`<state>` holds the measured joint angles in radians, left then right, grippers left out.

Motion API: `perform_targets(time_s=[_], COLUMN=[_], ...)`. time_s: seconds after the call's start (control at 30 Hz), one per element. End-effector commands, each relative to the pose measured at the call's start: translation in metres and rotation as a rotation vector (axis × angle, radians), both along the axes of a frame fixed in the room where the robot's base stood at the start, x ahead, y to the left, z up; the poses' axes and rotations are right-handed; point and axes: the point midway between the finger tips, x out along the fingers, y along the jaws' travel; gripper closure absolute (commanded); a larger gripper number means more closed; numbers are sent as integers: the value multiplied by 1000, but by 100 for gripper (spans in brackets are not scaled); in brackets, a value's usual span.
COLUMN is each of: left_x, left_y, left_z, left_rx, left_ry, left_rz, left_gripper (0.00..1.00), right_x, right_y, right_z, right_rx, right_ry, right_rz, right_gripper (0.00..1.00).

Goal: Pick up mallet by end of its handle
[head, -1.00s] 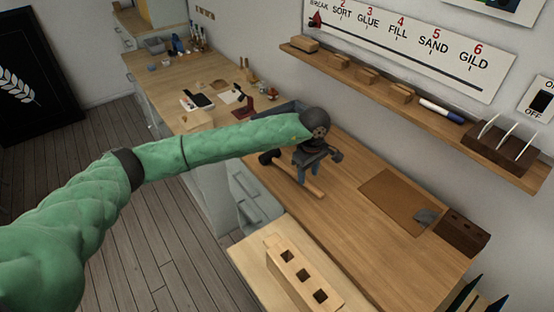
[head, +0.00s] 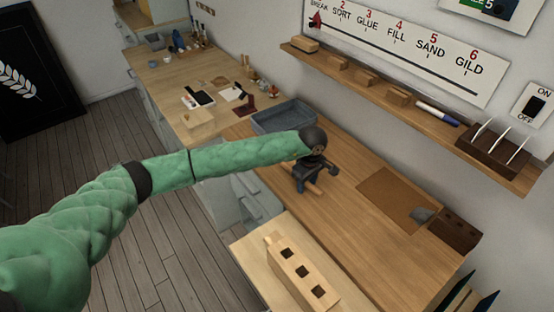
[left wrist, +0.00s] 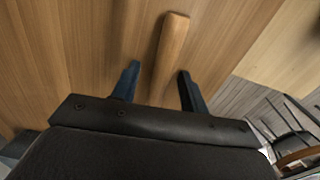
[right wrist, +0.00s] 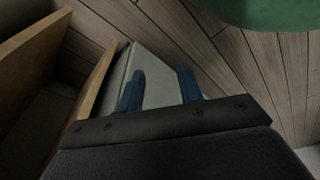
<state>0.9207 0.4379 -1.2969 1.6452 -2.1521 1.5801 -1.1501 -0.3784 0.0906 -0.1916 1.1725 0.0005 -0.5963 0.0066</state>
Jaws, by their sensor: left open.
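The mallet's light wooden handle (head: 316,189) lies on the workbench, mostly hidden by my left gripper and arm; the mallet's head is hidden. In the left wrist view the handle (left wrist: 173,40) runs between the two blue fingers, its rounded end beyond the fingertips. My left gripper (head: 305,188) is open and low over the bench, with one finger on each side of the handle (left wrist: 168,62). I cannot tell whether either finger touches it. My right gripper (right wrist: 161,75) is open and empty, away from the mallet, and out of the head view.
A grey tray (head: 270,121) stands behind my left arm. A brown mat (head: 388,194) and a dark wooden block (head: 455,233) lie to the right on the bench. A wooden block with square holes (head: 297,272) stands in front. A wall shelf (head: 385,88) runs above.

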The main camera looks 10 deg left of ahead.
Motion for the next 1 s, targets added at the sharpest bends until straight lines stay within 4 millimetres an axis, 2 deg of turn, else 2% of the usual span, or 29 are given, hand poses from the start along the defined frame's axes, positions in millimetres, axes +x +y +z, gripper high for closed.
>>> perform_targets(time_s=[0.17, 0.3, 0.37, 0.4, 0.83, 1.0], left_x=[0, 0, 0, 0, 0, 1], left_y=[0, 0, 0, 0, 0, 0], left_z=[0, 0, 0, 0, 5, 18], left_rx=[0, 0, 0, 0, -1, -1], left_ry=[0, 0, 0, 0, -2, -3], left_rz=[0, 0, 0, 0, -1, -1], left_gripper=[58, 86, 97, 100, 100, 100], right_x=[0, 0, 0, 0, 2, 12], right_y=[0, 0, 0, -1, -1, 15], right_z=[0, 0, 0, 0, -1, 21], right_rx=[0, 0, 0, -1, -2, 13], right_ry=[0, 0, 0, 0, 7, 15], right_rz=[0, 0, 0, 0, -1, -7], right_gripper=[64, 64, 64, 64, 64, 64])
